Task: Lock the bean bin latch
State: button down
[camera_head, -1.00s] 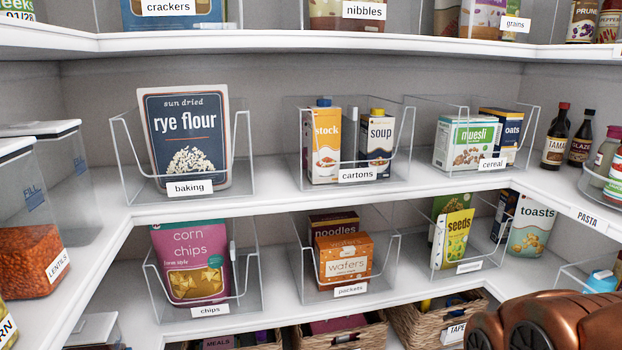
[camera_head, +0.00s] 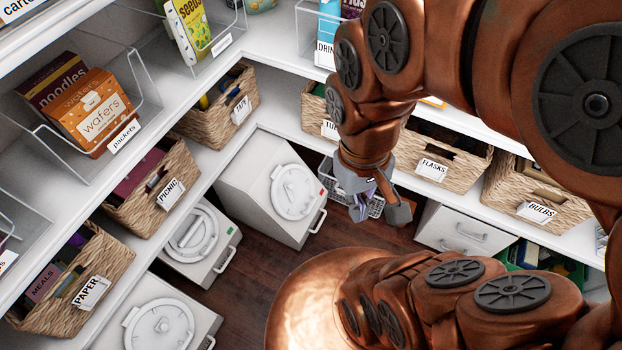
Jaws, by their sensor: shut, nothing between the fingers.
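Three white bins with round lids stand on the floor below the shelves. The far bin (camera_head: 257,195) has a round lid with a handle and a small red mark near its front edge. The middle bin (camera_head: 205,270) has a small green mark. The near bin (camera_head: 135,312) is partly cut off by the bottom edge. I cannot read which one is the bean bin, nor tell how any latch is set. My gripper (camera_head: 379,209) is shut and empty, pointing down to the right of the far bin and apart from it.
Wicker baskets labelled PAPER (camera_head: 58,306), PICNIC (camera_head: 148,212) and FLASKS (camera_head: 450,168) line the lower shelves. A wire basket (camera_head: 340,192) shows behind my gripper. A white drawer unit (camera_head: 455,231) stands right. Dark wooden floor (camera_head: 262,262) is open between the bins and my body.

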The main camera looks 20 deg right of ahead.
aim_at(290, 187)
jog(key=u, duration=0.8)
jog(key=k, duration=0.4)
jog(key=u, duration=1.05)
